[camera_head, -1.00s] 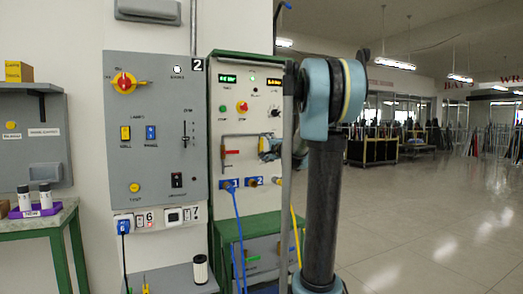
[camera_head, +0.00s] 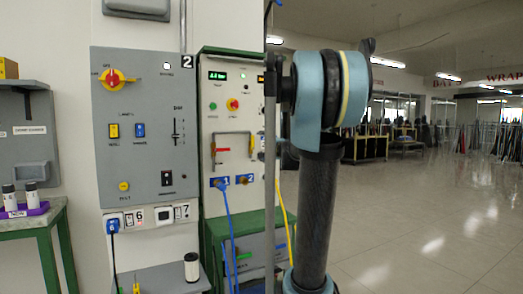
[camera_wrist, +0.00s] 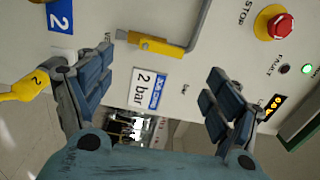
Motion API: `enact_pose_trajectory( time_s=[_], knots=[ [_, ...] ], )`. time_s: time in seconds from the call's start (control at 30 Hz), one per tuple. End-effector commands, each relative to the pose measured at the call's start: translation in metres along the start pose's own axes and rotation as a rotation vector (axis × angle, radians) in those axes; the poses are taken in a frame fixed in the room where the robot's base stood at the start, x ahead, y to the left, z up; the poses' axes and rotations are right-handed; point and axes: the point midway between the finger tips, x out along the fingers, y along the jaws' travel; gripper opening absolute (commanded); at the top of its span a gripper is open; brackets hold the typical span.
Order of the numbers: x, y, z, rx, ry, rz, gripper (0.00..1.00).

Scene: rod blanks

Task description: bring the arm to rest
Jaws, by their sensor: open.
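My gripper (camera_wrist: 160,70) is open and empty in the wrist view, its two dark blue fingers spread apart before the white panel. A yellow lever (camera_wrist: 155,45) on a grey pipe and a "2 bar" label (camera_wrist: 143,88) show between and beyond the fingers. In the head view my arm stands at the right of the panel, a blue joint (camera_head: 318,100) above a dark link (camera_head: 315,210). My gripper is mostly hidden there behind the upright post and my arm.
The white panel (camera_head: 225,120) has a red stop button (camera_wrist: 281,26), which also shows in the head view (camera_head: 233,104). A yellow plug (camera_wrist: 22,88) is near the left finger. A grey control board (camera_head: 140,130) and side table (camera_head: 42,220) stand left. Open floor (camera_head: 430,230) lies right.

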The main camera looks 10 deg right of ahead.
Motion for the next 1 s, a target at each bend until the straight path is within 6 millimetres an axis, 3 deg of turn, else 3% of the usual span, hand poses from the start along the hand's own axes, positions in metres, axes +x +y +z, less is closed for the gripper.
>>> enact_pose_trajectory(
  time_s=[0.17, 0.37, 0.5, 0.7, 0.83, 1.0],
  knots=[
    [-0.008, 0.007, 0.016, -0.042, -0.033, 0.023, 0.83],
    [-0.052, 0.05, 0.081, -0.239, -0.193, 0.147, 0.83],
    [-0.098, 0.099, 0.127, -0.402, -0.329, 0.274, 0.83],
    [-0.175, 0.177, 0.168, -0.616, -0.508, 0.479, 0.83],
    [-0.232, 0.23, 0.18, -0.744, -0.613, 0.63, 0.83],
    [-0.309, 0.295, 0.178, -0.897, -0.729, 0.846, 0.83]
  ],
)
